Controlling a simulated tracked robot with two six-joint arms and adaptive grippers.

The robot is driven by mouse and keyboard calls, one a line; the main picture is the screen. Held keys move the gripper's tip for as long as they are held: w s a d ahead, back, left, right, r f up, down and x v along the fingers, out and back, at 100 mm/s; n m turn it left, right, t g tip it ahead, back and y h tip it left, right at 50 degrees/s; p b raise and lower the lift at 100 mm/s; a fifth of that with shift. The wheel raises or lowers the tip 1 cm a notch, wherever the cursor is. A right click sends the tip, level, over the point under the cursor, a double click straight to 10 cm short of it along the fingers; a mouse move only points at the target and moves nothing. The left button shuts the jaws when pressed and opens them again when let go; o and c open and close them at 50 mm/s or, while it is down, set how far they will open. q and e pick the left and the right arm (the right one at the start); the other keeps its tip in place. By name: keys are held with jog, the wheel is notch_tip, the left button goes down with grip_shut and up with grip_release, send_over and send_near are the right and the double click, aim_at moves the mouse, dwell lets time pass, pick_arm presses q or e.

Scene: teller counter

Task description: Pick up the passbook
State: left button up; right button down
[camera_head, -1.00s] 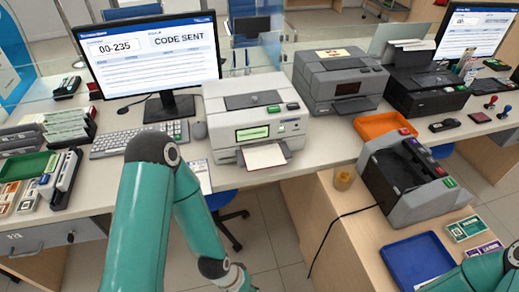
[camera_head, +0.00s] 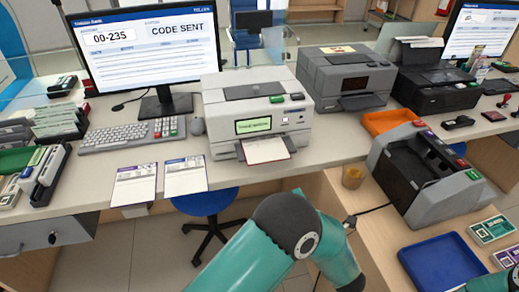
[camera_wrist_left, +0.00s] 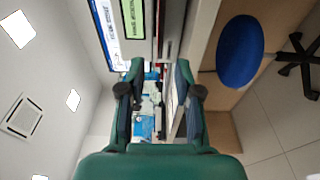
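A white booklet with a red-edged page, which looks like the passbook (camera_head: 265,149), sticks out of the front slot of a white printer (camera_head: 252,103) on the counter. My left arm crosses the lower middle of the head view, with its gripper out of that view. In the left wrist view my left gripper (camera_wrist_left: 158,80) is open, its two fingers apart. The printer's green display (camera_wrist_left: 131,18) shows above them. I cannot tell whether the pale strip between the fingers is the passbook.
Two printed sheets (camera_head: 186,177) lie at the counter's front edge, left of the printer. A keyboard (camera_head: 128,135) and monitor stand behind them. At right are a grey counting machine (camera_head: 425,175), an orange tray (camera_head: 392,122) and a blue tray (camera_head: 440,263). A blue stool (camera_head: 205,201) stands below the counter.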

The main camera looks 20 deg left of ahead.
pick_arm(q)
jog(key=p, duration=0.2)
send_near(272, 161)
jog(key=x, duration=0.5)
jog(key=p+x, duration=0.2)
jog(key=x, duration=0.3)
jog(key=shift+w+f, duration=0.1)
jog(key=shift+f, duration=0.1)
grip_shut()
